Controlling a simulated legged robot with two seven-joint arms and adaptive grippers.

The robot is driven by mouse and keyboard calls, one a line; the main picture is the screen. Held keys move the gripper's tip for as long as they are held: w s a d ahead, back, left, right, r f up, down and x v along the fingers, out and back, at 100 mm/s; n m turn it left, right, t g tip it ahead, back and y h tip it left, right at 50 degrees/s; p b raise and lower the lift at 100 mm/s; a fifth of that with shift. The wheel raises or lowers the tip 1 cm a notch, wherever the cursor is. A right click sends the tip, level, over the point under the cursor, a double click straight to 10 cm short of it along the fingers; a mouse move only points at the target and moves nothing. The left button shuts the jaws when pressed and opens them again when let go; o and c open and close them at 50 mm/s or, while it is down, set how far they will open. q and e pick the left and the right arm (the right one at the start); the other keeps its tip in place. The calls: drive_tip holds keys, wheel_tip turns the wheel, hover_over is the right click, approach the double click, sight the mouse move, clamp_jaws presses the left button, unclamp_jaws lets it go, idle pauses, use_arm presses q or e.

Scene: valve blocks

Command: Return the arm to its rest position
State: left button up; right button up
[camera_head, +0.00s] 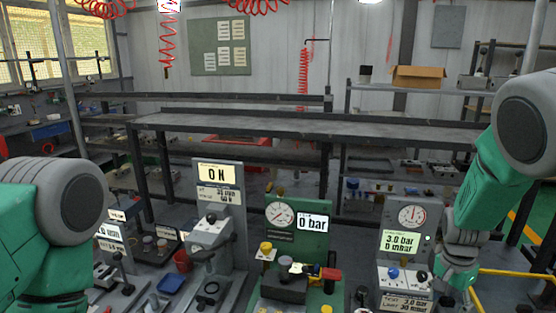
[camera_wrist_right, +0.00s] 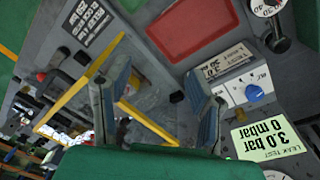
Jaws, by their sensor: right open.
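My right arm comes in from the right in the head view, with its wrist (camera_head: 460,262) low beside the leak-test station (camera_head: 407,243), which reads 3.0 bar and 0 mbar. In the right wrist view my right gripper (camera_wrist_right: 157,78) is open, its two fingers apart with nothing between them. The leak-test station also shows there (camera_wrist_right: 262,138), with a blue knob (camera_wrist_right: 254,93) to the right of the fingers. My left arm's green and grey links fill the lower left of the head view; its gripper is out of sight.
A green gauge panel (camera_head: 297,225) reading 0 bar and a grey stand (camera_head: 218,190) reading 0 N stand on the bench left of the leak-test station. In the right wrist view a red tray (camera_wrist_right: 192,28) and a yellow rail (camera_wrist_right: 85,92) show near the fingers.

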drive_tip(key=s+f+n, duration=0.2)
drive_tip(key=s+f, duration=0.2)
drive_tip(key=s, duration=0.1)
drive_tip(key=s+a+f+n, duration=0.1)
drive_tip(key=s+f+n, duration=0.1)
drive_tip(key=s+f, duration=0.2)
drive_tip(key=s+a+f+n, duration=0.1)
drive_tip(key=s+f, duration=0.3)
drive_tip(key=s, duration=0.4)
drive_tip(key=shift+s+a+f+n+h, duration=0.2)
drive_tip(key=shift+s+f+n+h, duration=0.1)
drive_tip(key=shift+f+n, duration=0.1)
drive_tip(key=s+a+n+y, duration=0.1)
drive_tip(key=s+a+n, duration=0.25)
drive_tip(key=s, duration=0.55)
drive_tip(key=s+a+n+y, duration=0.1)
drive_tip(key=s+a+n, duration=0.25)
drive_tip(key=s, duration=0.55)
wheel_tip(320, 180, down, 19)
drive_tip(key=w+a+t+b, duration=0.1)
drive_tip(key=w+b, duration=0.1)
drive_tip(key=b, duration=1.7)
drive_tip(key=shift+w+a+n, duration=0.15)
drive_tip(key=shift+a+n, duration=0.25)
drive_tip(key=shift+r, duration=0.15)
